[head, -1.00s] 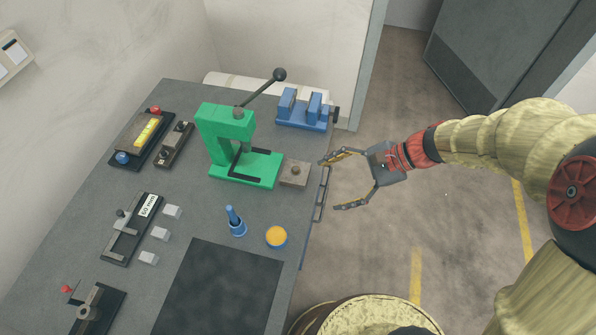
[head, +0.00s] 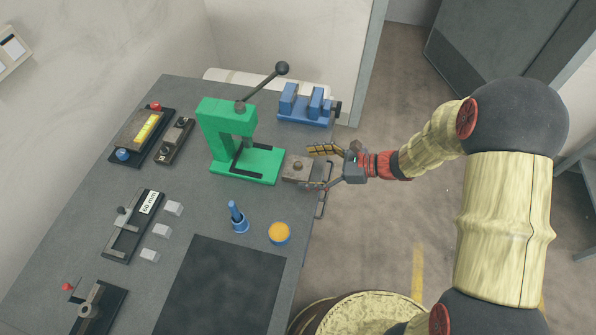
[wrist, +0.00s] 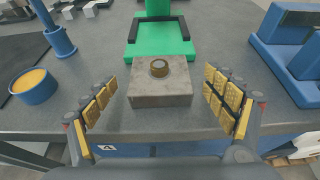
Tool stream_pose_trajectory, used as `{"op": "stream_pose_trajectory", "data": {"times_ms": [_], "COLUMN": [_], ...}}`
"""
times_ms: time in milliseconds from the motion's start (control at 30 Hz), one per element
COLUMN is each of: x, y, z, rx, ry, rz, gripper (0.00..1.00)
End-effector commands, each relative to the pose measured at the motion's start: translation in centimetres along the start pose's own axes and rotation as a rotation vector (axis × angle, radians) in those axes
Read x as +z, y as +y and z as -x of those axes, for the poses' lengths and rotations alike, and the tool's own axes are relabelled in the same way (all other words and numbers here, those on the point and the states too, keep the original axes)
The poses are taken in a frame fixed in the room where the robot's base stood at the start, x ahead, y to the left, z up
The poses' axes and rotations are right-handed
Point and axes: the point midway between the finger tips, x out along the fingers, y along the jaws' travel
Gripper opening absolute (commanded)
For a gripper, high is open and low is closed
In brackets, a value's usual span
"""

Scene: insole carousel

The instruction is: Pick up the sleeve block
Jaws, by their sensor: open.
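The sleeve block (head: 291,171) is a squat grey-brown block with a round bronze-coloured sleeve on top. It sits on the workbench near its right edge, in front of the green press. In the wrist view the block (wrist: 160,98) is centred between my fingers. My gripper (head: 319,167) is open and empty at the bench edge, its fingers pointing at the block. In the wrist view my gripper (wrist: 160,92) has one finger pad on each side of the block, with a gap visible on both sides. I see no contact.
The green press (head: 252,163) stands just behind the block. A blue vise (head: 306,110) is at the back right. A blue tub with an orange top (head: 279,233) and a blue post (head: 238,217) stand nearer the front.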

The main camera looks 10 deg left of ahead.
Motion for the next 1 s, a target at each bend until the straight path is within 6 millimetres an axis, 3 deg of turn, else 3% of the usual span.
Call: {"op": "stream_pose_trajectory", "data": {"times_ms": [133, 433, 1000], "x": [-0.1, 0.1, 0.0], "y": [0.1, 0.0, 0.0], "z": [-1.8, -2.1, -2.1], "rx": [0.002, 0.0, 0.001], "ry": [-0.001, 0.0, 0.0], "rz": [0.002, 0.001, 0.001], "gripper": [0.85, 0.85, 0.52]}}
